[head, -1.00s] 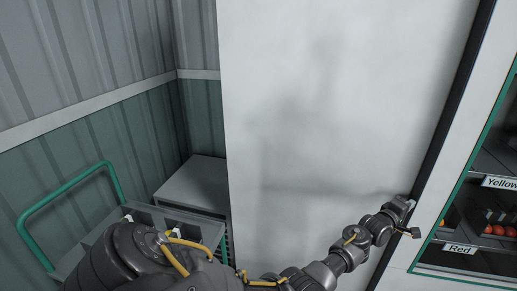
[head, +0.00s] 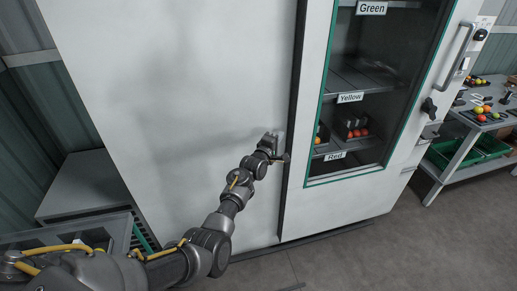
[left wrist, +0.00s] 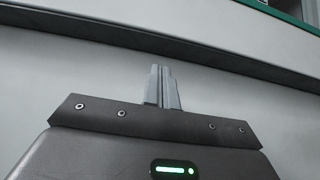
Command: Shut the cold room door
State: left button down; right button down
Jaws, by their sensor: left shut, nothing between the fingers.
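The cold room door (head: 298,211) is white, with a green-trimmed glass window and a vertical handle (head: 453,67) on its right side. A dark strip (head: 292,120) runs down its left edge, beside a wide plain white panel (head: 190,90). I cannot tell if the door sits fully closed. My left gripper (head: 274,143) is shut and empty, in front of the white panel close to the dark strip. In the left wrist view its closed fingers (left wrist: 162,86) point at white surface below the dark strip; contact is unclear. My right gripper is not in view.
Shelves labelled Green, Yellow and Red (head: 335,156) show behind the glass. A bench (head: 462,122) with tomatoes and green crates stands at right. A grey box (head: 90,185) and a cart stand at left. The floor (head: 400,245) before the door is clear.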

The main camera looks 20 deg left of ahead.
pick_arm(q)
jog(key=s+a+b, duration=0.1)
jog(key=s, duration=0.8)
jog(key=shift+s+a, duration=0.4)
